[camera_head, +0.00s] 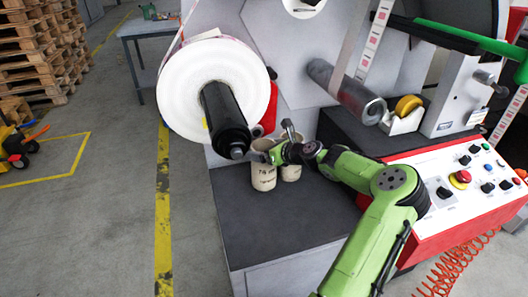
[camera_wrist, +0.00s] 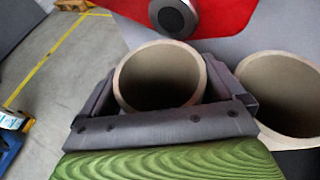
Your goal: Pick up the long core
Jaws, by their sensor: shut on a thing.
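Two beige cardboard cores stand upright side by side on the dark machine deck in the head view. The left core (camera_head: 263,178) has dark print on its side. The right core (camera_head: 291,173) is partly hidden behind my gripper and the left core. My gripper (camera_head: 264,156) is at the top of the left core. In the wrist view my gripper (camera_wrist: 163,105) has its jaws shut around the left core (camera_wrist: 122,88), whose open end faces the camera. The right core (camera_wrist: 247,92) is close beside the right jaw. Which core is longer is hard to tell.
A large white label roll (camera_head: 205,88) on a black spindle (camera_head: 225,118) overhangs the deck (camera_head: 300,225) just left of the cores. A red control panel (camera_head: 450,190) is at the right. The front of the deck is clear.

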